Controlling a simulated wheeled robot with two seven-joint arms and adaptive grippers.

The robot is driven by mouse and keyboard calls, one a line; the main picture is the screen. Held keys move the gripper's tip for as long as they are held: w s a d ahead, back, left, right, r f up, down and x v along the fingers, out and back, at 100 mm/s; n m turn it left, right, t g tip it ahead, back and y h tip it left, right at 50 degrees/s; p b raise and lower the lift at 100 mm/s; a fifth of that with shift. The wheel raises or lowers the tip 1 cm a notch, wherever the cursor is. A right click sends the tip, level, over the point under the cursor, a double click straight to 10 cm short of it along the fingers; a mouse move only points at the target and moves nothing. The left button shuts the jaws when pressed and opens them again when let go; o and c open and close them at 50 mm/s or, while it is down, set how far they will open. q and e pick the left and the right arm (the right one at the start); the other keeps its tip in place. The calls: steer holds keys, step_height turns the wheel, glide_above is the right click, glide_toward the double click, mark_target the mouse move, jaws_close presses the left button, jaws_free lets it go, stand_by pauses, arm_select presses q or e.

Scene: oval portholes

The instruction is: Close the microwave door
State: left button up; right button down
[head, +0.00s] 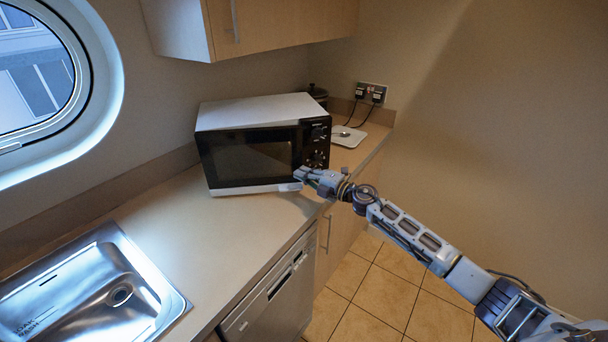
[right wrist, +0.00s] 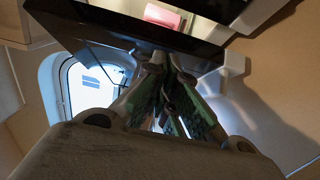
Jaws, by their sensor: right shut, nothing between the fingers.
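The microwave (head: 262,112) stands on the counter, white on top with a black front. The control panel (head: 317,142) is to the right of the door. My right gripper (head: 300,176) is shut and empty, at the lower right corner of the door, touching it or very close. In the right wrist view, the shut fingers (right wrist: 167,72) point up at the dark door (right wrist: 125,32). My left gripper is not in view.
A steel sink (head: 95,290) is set in the counter (head: 225,225) at the left, with clear counter between. A white board (head: 349,136) and a dark pot (head: 318,94) are right of the microwave. Sockets with plugs (head: 370,93) are on the wall. A wall cupboard (head: 270,22) hangs above.

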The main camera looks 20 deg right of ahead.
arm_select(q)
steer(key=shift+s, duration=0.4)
arm_select(e)
steer(key=shift+w+d, duration=0.1)
steer(key=shift+w, duration=0.1)
